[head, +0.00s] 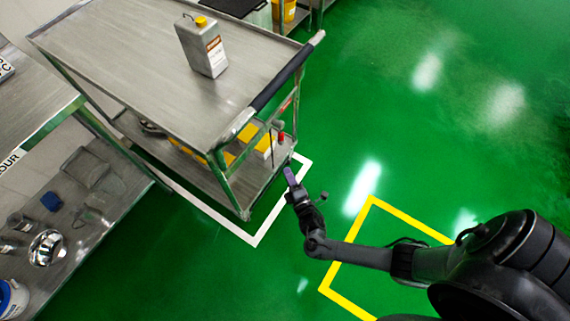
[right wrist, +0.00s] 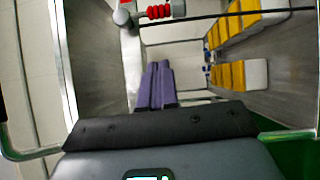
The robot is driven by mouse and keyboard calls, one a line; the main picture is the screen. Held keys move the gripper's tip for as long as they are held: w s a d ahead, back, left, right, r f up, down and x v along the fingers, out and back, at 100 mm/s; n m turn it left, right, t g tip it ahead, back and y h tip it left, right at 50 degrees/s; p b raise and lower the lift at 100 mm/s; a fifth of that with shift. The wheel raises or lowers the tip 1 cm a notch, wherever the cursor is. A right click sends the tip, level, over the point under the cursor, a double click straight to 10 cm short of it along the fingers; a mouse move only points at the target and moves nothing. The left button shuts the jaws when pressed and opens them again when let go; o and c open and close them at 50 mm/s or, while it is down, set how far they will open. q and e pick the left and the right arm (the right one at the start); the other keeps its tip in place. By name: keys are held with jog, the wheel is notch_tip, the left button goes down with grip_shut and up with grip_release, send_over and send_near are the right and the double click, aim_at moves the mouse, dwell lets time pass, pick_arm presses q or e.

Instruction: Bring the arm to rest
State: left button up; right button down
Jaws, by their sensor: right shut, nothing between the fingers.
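My right arm reaches in from the lower right of the head view. My right gripper (head: 290,176) is beside the lower front corner of a metal cart (head: 140,70). In the right wrist view its two purple fingers (right wrist: 155,86) lie together, shut with nothing between them. They point toward the cart's lower shelf (right wrist: 95,60). My left gripper is in neither view.
A grey can (head: 203,48) with an orange cap stands on the cart top. Yellow and white boxes (right wrist: 232,50) sit on the lower shelf. A steel table (head: 110,185) with bowls is at left. Green floor (head: 440,110) is clear at right.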

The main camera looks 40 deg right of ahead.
jog(key=shift+s, duration=0.4)
jog(key=shift+a, duration=0.1)
